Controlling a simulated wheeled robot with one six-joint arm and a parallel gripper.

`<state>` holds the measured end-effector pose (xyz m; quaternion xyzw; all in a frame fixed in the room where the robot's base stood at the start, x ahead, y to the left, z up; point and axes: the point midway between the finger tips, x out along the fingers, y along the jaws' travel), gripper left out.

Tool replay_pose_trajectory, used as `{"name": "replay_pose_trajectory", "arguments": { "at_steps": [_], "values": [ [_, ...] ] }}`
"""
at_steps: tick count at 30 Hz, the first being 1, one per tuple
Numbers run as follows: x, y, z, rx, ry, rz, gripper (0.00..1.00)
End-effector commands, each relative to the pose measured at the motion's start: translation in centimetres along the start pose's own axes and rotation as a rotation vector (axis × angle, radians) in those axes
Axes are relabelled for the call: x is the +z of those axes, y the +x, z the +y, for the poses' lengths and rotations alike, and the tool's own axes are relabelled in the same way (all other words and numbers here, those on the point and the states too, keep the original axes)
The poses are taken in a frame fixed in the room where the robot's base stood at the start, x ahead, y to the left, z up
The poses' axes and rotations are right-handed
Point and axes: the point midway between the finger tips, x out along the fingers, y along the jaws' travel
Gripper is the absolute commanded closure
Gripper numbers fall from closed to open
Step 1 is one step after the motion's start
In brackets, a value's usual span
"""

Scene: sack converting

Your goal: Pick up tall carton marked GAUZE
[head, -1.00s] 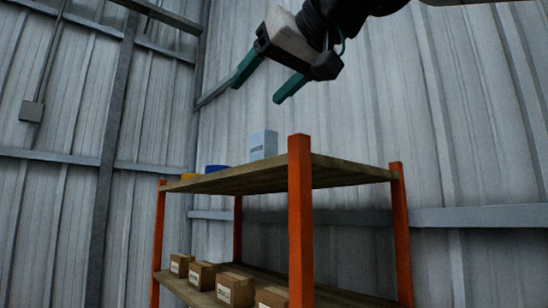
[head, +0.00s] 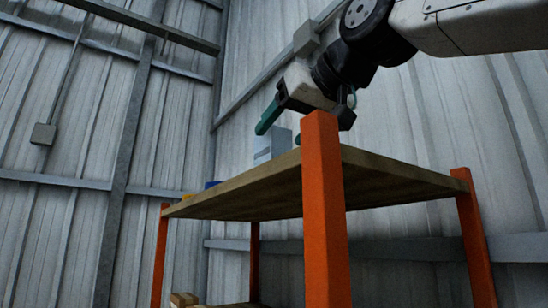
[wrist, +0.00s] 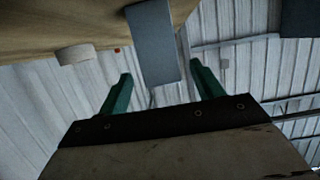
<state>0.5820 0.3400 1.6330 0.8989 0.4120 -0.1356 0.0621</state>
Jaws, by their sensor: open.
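The tall carton (head: 268,147), pale blue-grey, stands upright on the top shelf board (head: 250,193). I cannot read its marking in the current frames. In the wrist view the carton (wrist: 152,42) appears upside down and lies between the two green fingers. My gripper (head: 280,131) is open and reaches down to the carton's upper part from the right. One finger shows to the left in the head view; the other is mostly hidden behind the orange post. I cannot tell whether either finger touches the carton.
The orange front post (head: 327,215) stands close before my gripper. A blue item (head: 211,184) and a yellow item (head: 187,196) sit further left on the top board. Brown boxes (head: 184,299) are on the lower shelf. A corrugated wall (head: 415,125) stands behind.

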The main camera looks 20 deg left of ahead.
Motion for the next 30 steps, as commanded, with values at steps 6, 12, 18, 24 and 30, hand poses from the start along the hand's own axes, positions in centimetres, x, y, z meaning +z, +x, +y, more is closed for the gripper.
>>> {"name": "replay_pose_trajectory", "arguments": {
  "at_steps": [6,12,18,24,30],
  "values": [
    [0.3,3.3,-0.2,-0.003,-0.001,-0.003,0.34],
    [0.2,4.8,-0.3,-0.004,-0.001,0.000,0.34],
    [0.2,4.8,-0.3,-0.005,-0.001,0.000,0.50],
    [0.2,4.7,-0.3,-0.005,-0.001,0.000,0.82],
    [0.1,4.7,-0.3,-0.004,-0.001,0.000,0.82]
  ]
}}
